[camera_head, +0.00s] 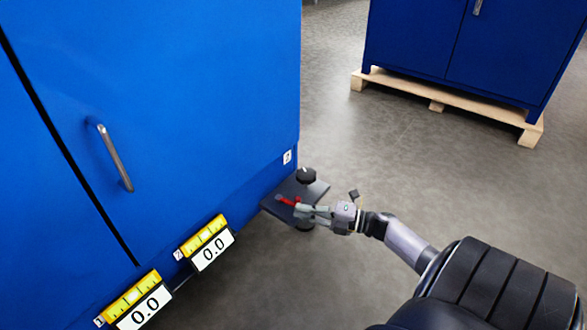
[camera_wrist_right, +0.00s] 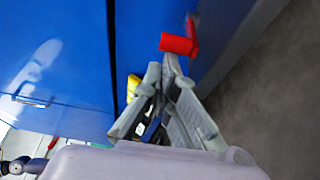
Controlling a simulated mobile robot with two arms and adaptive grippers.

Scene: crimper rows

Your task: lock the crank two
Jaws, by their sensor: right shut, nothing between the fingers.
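A dark plate (camera_head: 277,209) sticks out from the lower right corner of the blue cabinet, with a black round knob (camera_head: 306,175) on it. A small red lever (camera_head: 287,201) sits on this plate. It also shows in the right wrist view (camera_wrist_right: 179,44), just beyond the fingertips. My right gripper (camera_head: 301,210) is shut and empty, its tips right beside the red lever. In the right wrist view its fingers (camera_wrist_right: 172,67) come together close to the red lever; I cannot tell whether they touch it. My left gripper is not in view.
The blue cabinet (camera_head: 190,70) with a metal handle (camera_head: 115,157) fills the left side. Another blue cabinet stands on a wooden pallet (camera_head: 437,94) at the back right. Grey floor lies clear between.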

